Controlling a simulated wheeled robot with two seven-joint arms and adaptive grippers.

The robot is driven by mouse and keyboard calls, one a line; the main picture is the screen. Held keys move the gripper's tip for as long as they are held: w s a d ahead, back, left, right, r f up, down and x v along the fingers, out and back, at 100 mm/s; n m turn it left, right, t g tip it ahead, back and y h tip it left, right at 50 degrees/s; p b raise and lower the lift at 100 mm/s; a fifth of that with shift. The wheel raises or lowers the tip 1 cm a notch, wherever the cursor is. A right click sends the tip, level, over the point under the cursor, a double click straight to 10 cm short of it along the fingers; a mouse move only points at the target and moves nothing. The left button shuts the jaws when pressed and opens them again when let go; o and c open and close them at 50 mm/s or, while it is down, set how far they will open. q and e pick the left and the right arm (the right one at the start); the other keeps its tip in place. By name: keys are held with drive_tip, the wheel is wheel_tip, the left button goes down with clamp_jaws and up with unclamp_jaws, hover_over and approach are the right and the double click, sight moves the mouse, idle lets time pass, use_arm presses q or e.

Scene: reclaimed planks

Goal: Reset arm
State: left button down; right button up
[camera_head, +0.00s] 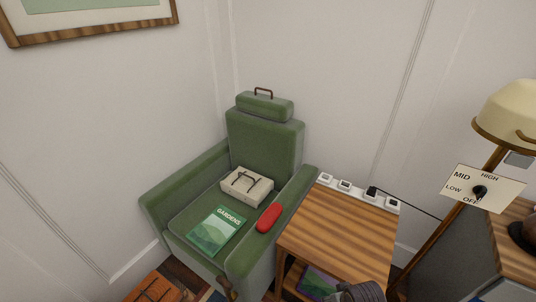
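A dark grey ribbed shape (361,292) shows at the bottom edge, in front of the wooden side table (340,232). I cannot tell what it is.
A green armchair (272,140) holds a beige box (247,186), a green "GARDENS" book (216,231) and a red case (269,217). A lamp (508,112) and dial plate (482,189) stand right.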

drive_tip(key=s+d+f, duration=0.1)
drive_tip(key=s+f, duration=0.2)
drive_tip(key=f, duration=0.7)
drive_tip(key=s+f, duration=0.3)
drive_tip(key=f, duration=0.7)
drive_tip(key=s+d+f, duration=0.1)
drive_tip(key=s+f, duration=0.2)
drive_tip(key=f, duration=0.8)
use_arm(q)
drive_tip(key=s+a+r+g+p, duration=0.1)
drive_tip(key=s+r+p, duration=1.5)
drive_tip(key=p, duration=0.9)
drive_tip(key=shift+s+r+g+p, duration=0.15)
drive_tip(key=shift+s+g+p, duration=0.2)
drive_tip(key=shift+s, duration=0.15)
use_arm(e)
drive_tip(key=s+d+r+g, duration=0.2)
drive_tip(key=s+r, duration=1.2)
drive_tip(key=s, duration=0.4)
drive_tip(key=shift+d+r, duration=0.2)
drive_tip(key=shift+r, duration=0.05)
use_arm(q)
drive_tip(key=shift+w, duration=0.2)
use_arm(e)
drive_tip(key=shift+s, duration=0.2)
